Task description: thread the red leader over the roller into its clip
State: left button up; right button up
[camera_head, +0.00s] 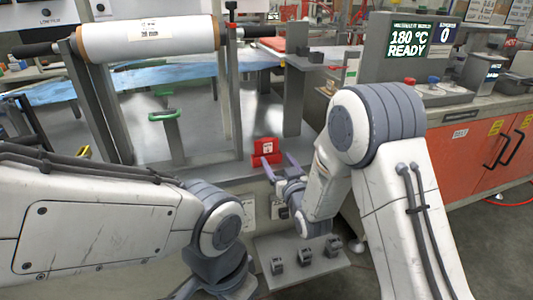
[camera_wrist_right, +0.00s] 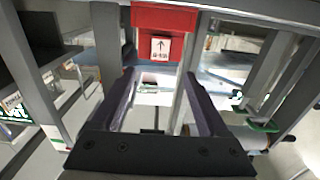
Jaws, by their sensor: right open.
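A red piece with a white label, which looks like the leader (camera_head: 267,158), sits at the front of the machine frame, right of its post. In the right wrist view the red leader (camera_wrist_right: 180,18) shows at the top centre, with an arrow on its label. My right gripper (camera_head: 281,167) is open just in front of it. Its two dark fingers (camera_wrist_right: 159,77) reach towards it with nothing held between them. The white roller (camera_head: 148,40) lies across the frame top at upper left. I cannot make out the clip. My left gripper is out of view.
A green-handled part (camera_head: 164,115) stands inside the frame. A grey shelf (camera_head: 318,266) with several small dark blocks lies below my right gripper. A control box (camera_head: 405,45) reading 180 °C READY stands on the orange cabinet (camera_head: 478,155) at right.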

aim_at(268, 144)
jog(key=x, duration=0.7)
jog(key=shift+w, duration=0.2)
jog(key=c, duration=1.2)
grip_shut()
